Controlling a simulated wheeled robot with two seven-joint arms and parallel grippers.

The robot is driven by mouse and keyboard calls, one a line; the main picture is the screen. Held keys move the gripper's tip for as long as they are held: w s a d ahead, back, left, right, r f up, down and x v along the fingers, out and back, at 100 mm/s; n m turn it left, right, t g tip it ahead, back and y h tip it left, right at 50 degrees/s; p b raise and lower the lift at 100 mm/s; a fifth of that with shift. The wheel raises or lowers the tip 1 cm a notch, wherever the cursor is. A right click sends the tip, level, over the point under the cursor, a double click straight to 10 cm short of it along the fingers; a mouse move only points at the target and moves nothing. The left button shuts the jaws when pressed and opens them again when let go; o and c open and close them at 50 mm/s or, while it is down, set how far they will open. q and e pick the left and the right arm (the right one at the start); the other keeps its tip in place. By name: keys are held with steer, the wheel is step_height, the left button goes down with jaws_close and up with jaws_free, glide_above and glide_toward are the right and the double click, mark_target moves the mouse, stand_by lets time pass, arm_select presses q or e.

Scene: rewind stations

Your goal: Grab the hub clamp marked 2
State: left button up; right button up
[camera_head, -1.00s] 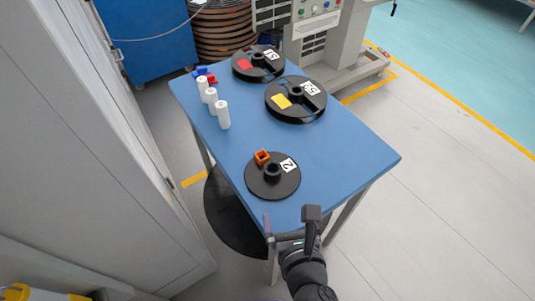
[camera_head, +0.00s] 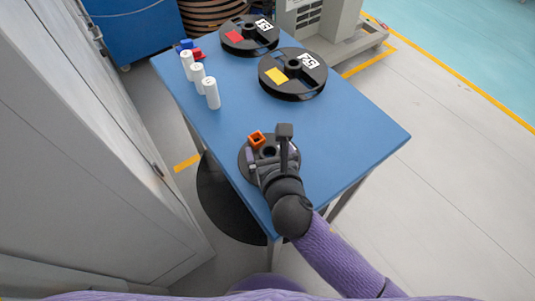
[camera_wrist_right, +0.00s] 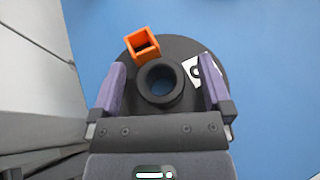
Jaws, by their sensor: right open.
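The hub clamp marked 2 (camera_head: 269,151) is a black round disc with a raised, hollow hub, near the front of the blue table. In the right wrist view its hub (camera_wrist_right: 144,86) lies between my fingers. Its white label (camera_wrist_right: 194,71) is partly hidden behind the right-hand finger. My right gripper (camera_head: 271,156) is open over the disc, one finger on each side of the hub, with gaps between fingers and hub in the wrist view (camera_wrist_right: 162,84). I cannot tell whether the fingers touch the disc. My left gripper is not in view.
An orange square piece (camera_head: 256,139) sits at the disc's far edge, near the hub. Two larger black reels, with a yellow (camera_head: 276,75) and a red (camera_head: 234,37) patch, stand farther back. Three white cylinders (camera_head: 211,93) line the left side. The table's (camera_head: 350,130) right part is clear.

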jaws_close()
stand_by(0.3)
